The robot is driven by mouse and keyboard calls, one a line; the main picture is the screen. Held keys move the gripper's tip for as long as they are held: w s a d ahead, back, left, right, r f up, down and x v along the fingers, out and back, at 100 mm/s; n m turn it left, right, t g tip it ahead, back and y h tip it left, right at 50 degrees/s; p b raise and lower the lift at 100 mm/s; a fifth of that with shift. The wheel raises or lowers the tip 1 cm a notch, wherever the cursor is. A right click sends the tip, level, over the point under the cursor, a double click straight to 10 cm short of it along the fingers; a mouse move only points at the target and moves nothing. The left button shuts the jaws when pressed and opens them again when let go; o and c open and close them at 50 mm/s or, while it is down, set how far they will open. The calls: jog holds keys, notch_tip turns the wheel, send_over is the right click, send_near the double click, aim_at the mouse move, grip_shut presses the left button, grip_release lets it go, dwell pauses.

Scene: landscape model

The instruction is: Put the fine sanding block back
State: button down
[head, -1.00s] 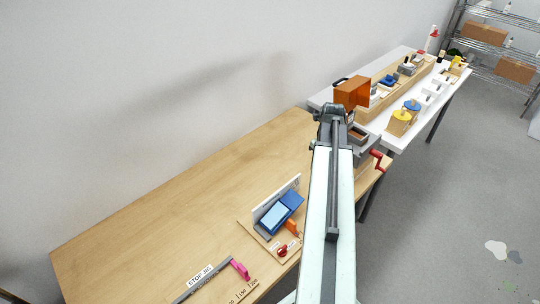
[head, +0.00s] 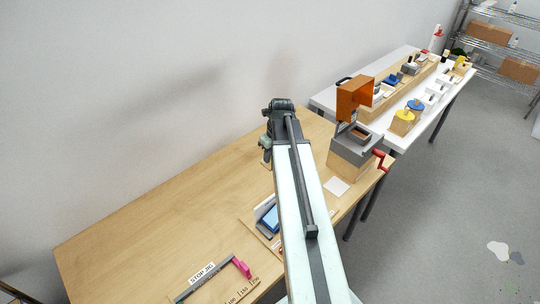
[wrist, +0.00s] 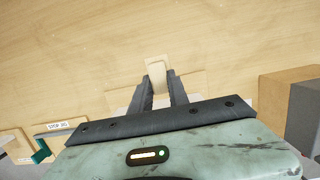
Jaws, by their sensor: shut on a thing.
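My gripper (wrist: 158,80) is shut on a small pale beige block in the wrist view. The block (wrist: 157,66) sticks out past the fingertips, above the wooden bench. I take it for the sanding block; no grit mark can be read on it. In the head view my gripper (head: 266,158) hangs over the middle of the bench, left of the grey machine. The block cannot be made out there.
The grey machine (head: 352,158) with a red crank and raised orange cover stands at the bench's right end. A white square (head: 337,186) lies before it. The stop jig (head: 212,280) is at the front. A blue item (head: 268,217) is partly behind my arm. The back-left bench is clear.

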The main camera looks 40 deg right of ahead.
jog(key=shift+s+d+f+b+x, duration=0.1)
jog(key=shift+s+b+x, duration=0.35)
jog(key=shift+b+x, duration=1.75)
jog(key=shift+s+d+f+b+x, duration=0.1)
jog(key=shift+s+b+x, duration=0.35)
jog(key=shift+b+x, duration=1.7)
jog(key=shift+s+d+f+b+x, duration=0.1)
jog(key=shift+s+b+x, duration=0.35)
jog(key=shift+b+x, duration=1.75)
jog(key=shift+f, duration=0.2)
jog(key=c, duration=1.2)
grip_release()
jog(key=shift+r, duration=0.1)
jog(key=p+v, duration=0.7)
jog(key=v, duration=0.1)
jog(key=shift+a+p, duration=0.1)
jog(key=shift+p, duration=0.2)
jog(key=shift+f, duration=0.2)
